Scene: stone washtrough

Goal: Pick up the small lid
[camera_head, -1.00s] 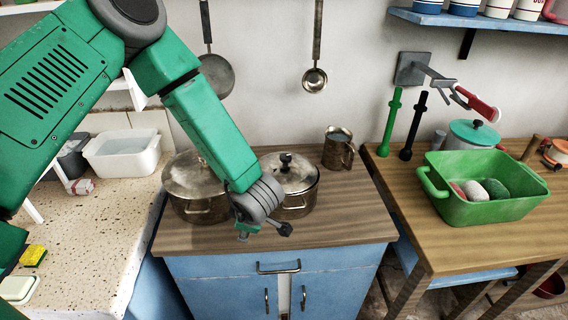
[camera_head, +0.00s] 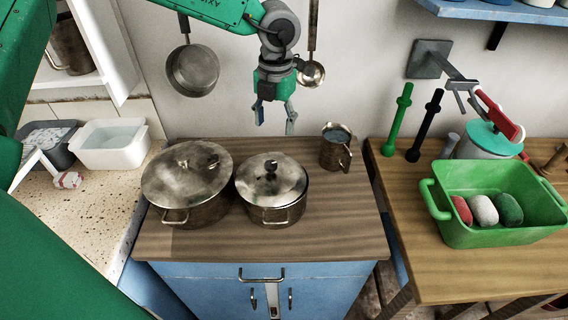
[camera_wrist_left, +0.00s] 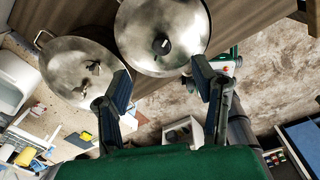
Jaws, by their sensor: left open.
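The small lid (camera_head: 271,178) is a round metal lid with a dark knob. It sits on the smaller pot (camera_head: 275,213) on the wooden cabinet top. In the left wrist view the small lid (camera_wrist_left: 185,25) is at the top centre, beyond the fingertips. A larger lid (camera_head: 187,172) sits on the bigger pot (camera_head: 205,214) to its left. My left gripper (camera_head: 275,118) is open and empty, pointing down, and shows above and behind the small lid in the head view. It touches neither lid. My right gripper is not in view.
A metal jug (camera_head: 335,150) stands right of the small pot. A pan (camera_head: 193,69) and a ladle (camera_head: 311,74) hang on the wall behind. A green tub (camera_head: 467,228) with several stones is on the right table. The cabinet top (camera_head: 330,236) is bare in front.

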